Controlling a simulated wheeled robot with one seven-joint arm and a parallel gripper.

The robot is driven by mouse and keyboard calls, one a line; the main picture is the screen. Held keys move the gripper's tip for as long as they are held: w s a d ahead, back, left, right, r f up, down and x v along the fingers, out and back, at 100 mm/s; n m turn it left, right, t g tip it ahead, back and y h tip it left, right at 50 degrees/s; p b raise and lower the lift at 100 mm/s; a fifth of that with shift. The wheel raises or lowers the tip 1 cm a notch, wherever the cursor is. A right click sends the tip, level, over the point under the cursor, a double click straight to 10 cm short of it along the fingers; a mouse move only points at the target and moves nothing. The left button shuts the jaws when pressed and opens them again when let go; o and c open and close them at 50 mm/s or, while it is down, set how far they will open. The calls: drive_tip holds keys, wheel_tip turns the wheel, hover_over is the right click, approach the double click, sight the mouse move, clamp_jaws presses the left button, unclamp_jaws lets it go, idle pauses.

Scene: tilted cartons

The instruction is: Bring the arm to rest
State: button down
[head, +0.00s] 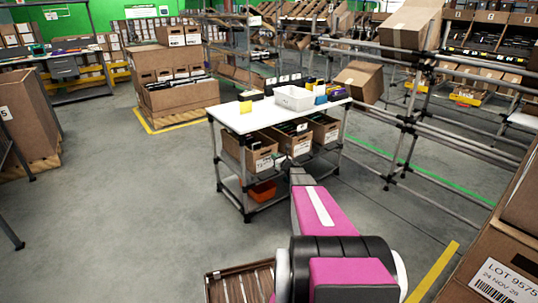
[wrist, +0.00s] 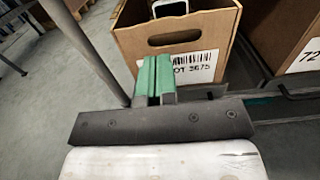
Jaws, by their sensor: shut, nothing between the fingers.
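My arm, magenta and black, reaches forward in the head view toward the white-topped table cart (head: 262,117). My gripper (head: 284,163) is at the far end of the arm, in front of the cart's lower shelves; its fingers are too small to make out there. In the wrist view my gripper (wrist: 156,62) shows green fingers side by side, closed together with nothing between them. Behind them is an open cardboard carton (wrist: 215,35) with a handle slot and a label. I cannot tell whether the fingers touch it.
A white bin (head: 295,98) stands on the cart top, and an orange bin (head: 262,191) on its bottom shelf. Tilted cartons (head: 360,82) sit on pipe racks at right. A labelled carton (head: 500,270) is close at lower right.

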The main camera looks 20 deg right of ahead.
drive_tip(key=v, duration=0.5)
drive_tip(key=s+a+r+n+g+y, duration=0.1)
drive_tip(key=s+a+n+g+y, duration=0.1)
drive_tip(key=s+a+n+g, duration=0.5)
drive_tip(key=s+a+r+n+g+y, duration=0.1)
drive_tip(key=s+a+n+g, duration=0.2)
drive_tip(key=s+a+n, duration=0.9)
drive_tip(key=s+a+r+n+g+h, duration=0.1)
drive_tip(key=s+a+n+g+h, duration=0.1)
drive_tip(key=s+n, duration=0.4)
drive_tip(key=s+a+r+n+g+h, duration=0.1)
drive_tip(key=s+n+g+h, duration=0.4)
drive_tip(key=s, duration=0.8)
drive_tip(key=shift+a+n+h, duration=0.35)
drive_tip(key=shift+n+h, duration=0.65)
drive_tip(key=shift+h, duration=0.1)
